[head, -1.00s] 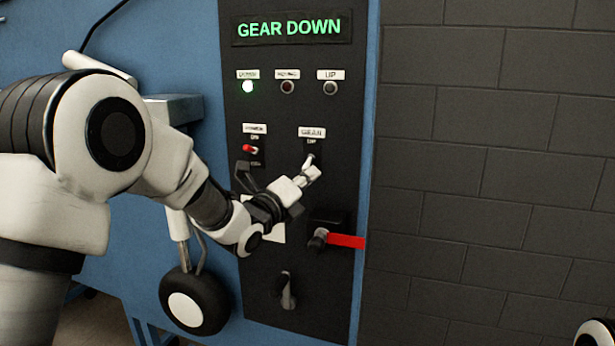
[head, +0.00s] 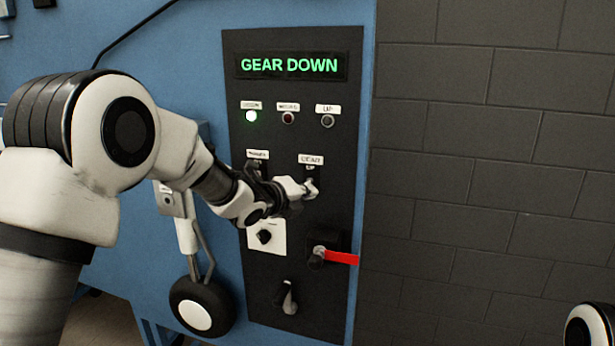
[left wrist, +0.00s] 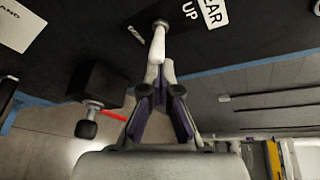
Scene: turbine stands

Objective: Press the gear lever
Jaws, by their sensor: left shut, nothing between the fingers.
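The gear lever (head: 312,185) is a small pale lever on the black panel (head: 342,220), under the GEAR label (head: 311,160). It also shows in the left wrist view (left wrist: 160,28) beside the GEAR UP lettering. My left gripper (head: 303,188) is shut and empty, with its tips at the lever. In the left wrist view the left gripper (left wrist: 160,66) lines up with the lever and seems to touch it; exact contact is hard to tell. My right gripper is not in view.
A wheel (head: 200,307) hangs at the left. A dark block wall (head: 490,170) stands right of the panel.

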